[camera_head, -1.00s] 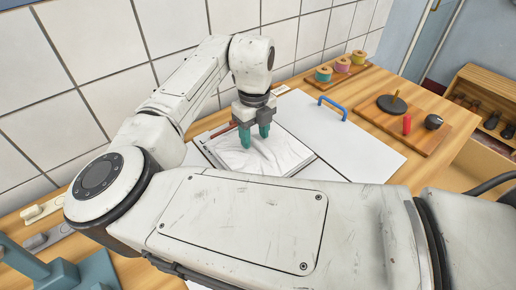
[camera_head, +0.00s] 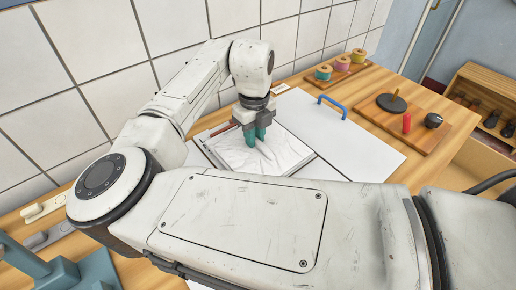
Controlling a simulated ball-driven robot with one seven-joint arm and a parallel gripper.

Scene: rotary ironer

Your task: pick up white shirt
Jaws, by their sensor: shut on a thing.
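The white shirt (camera_head: 278,155) lies crumpled on a white board on the wooden bench, with folds rising toward my fingers. My gripper (camera_head: 255,136) points down over the shirt's upper left part. Its two teal fingers are close together and shut on a fold of the shirt. The pinched cloth is mostly hidden by the fingers. Most of the shirt still rests on the board.
A white panel with a blue handle (camera_head: 333,106) is to the right. A wooden board (camera_head: 437,119) holds a black disc (camera_head: 391,104), a red peg (camera_head: 407,124) and a dark knob. Several thread spools (camera_head: 342,64) stand at the back. A tiled wall (camera_head: 60,95) rises behind my arm.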

